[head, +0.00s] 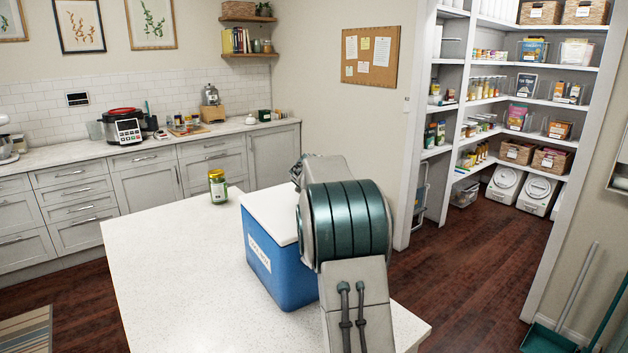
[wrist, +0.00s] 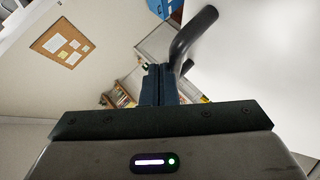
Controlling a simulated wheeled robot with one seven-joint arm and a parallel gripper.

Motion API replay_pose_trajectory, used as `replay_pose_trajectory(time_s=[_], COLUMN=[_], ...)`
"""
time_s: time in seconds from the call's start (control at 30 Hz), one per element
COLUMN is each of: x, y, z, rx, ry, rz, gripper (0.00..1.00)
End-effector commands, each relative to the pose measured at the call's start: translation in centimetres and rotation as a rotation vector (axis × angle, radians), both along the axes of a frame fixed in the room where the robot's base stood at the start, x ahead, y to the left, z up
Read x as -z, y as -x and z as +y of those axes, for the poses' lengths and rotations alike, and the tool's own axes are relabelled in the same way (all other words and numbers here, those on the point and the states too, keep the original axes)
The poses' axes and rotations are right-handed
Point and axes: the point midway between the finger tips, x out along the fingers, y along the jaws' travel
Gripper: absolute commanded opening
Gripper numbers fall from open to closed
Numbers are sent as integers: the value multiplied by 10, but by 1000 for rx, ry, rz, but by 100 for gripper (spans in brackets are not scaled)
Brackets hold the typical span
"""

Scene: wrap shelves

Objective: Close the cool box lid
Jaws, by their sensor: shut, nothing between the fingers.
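The blue cool box (head: 280,280) stands on the white island counter, with a white label on its front. Its white lid (head: 268,212) shows as a flat top over the box's visible left part. My arm hides the right part, so I cannot tell whether the lid is fully down. My gripper (wrist: 158,72) is shut and empty in the wrist view; my arm hides it in the head view. A dark curved bar (wrist: 195,40) passes just beyond the fingertips, in front of a broad pale surface. I cannot tell whether it touches them.
The counter's left part is otherwise clear. A corkboard (head: 370,57) hangs on the wall behind, and pantry shelves (head: 500,133) stand at the right.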

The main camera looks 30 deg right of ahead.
Motion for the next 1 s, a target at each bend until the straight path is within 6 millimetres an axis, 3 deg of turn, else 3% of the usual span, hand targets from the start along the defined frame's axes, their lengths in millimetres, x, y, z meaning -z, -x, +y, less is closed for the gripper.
replay_pose_trajectory(time_s=[0.53,0.83,1.0], x=[-3,-47,-65], y=[0,0,27], z=[0,10,12], rx=[0,-2,1], ry=[0,1,0], rz=[0,-1,-5], gripper=[0,0,0])
